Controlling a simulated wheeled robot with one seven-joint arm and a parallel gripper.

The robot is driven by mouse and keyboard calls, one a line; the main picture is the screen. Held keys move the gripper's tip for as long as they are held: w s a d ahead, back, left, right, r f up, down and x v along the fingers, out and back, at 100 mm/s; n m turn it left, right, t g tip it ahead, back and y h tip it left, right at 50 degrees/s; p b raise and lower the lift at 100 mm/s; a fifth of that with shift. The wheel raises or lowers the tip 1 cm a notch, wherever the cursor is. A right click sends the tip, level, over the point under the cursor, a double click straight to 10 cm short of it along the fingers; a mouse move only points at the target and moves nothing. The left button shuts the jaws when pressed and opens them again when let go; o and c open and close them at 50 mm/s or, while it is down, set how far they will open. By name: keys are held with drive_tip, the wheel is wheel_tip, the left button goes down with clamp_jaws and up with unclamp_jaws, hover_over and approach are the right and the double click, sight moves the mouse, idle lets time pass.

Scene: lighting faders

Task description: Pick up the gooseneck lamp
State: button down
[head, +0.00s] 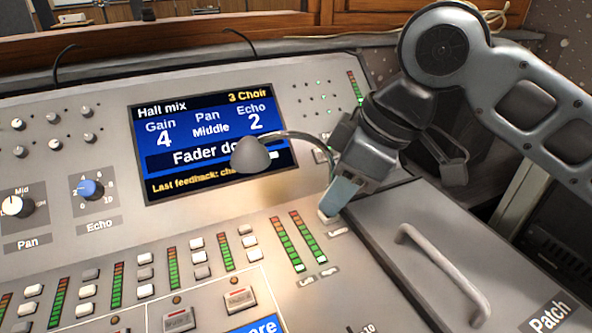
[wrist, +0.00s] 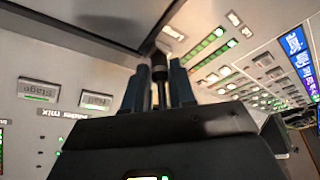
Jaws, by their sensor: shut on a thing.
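The gooseneck lamp has a grey cone-shaped shade (head: 252,155) and a thin, dark, curved neck (head: 308,136). The shade hangs in front of the blue display in the head view, and the neck runs right to my gripper (head: 335,203). My gripper points down over the mixing console and is shut on the lamp. In the wrist view, a dark upright part of the lamp (wrist: 160,68) stands between the two fingers. The lamp's lower end is mostly hidden by the fingers, and I cannot tell whether it is clear of the console.
The sloping mixing console (head: 225,215) carries a display (head: 165,125), knobs, buttons and level meters. A panel with a raised grey handle (head: 440,275) lies to the right of my gripper. A wooden ledge (head: 215,33) runs behind the console.

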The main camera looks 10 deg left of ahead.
drive_tip(key=shift+r, duration=0.1)
wheel_tip(320, 180, up, 4)
drive_tip(key=shift+r+p, duration=0.1)
drive_tip(key=shift+p, duration=0.25)
drive_tip(key=s+d+r+p, duration=0.4)
drive_tip(key=s+d+r, duration=0.2)
drive_tip(key=s+r, duration=0.3)
drive_tip(key=shift+s+d+r, duration=0.2)
drive_tip(key=shift+s+r, duration=0.1)
drive_tip(key=shift+s, duration=0.1)
idle(0.4)
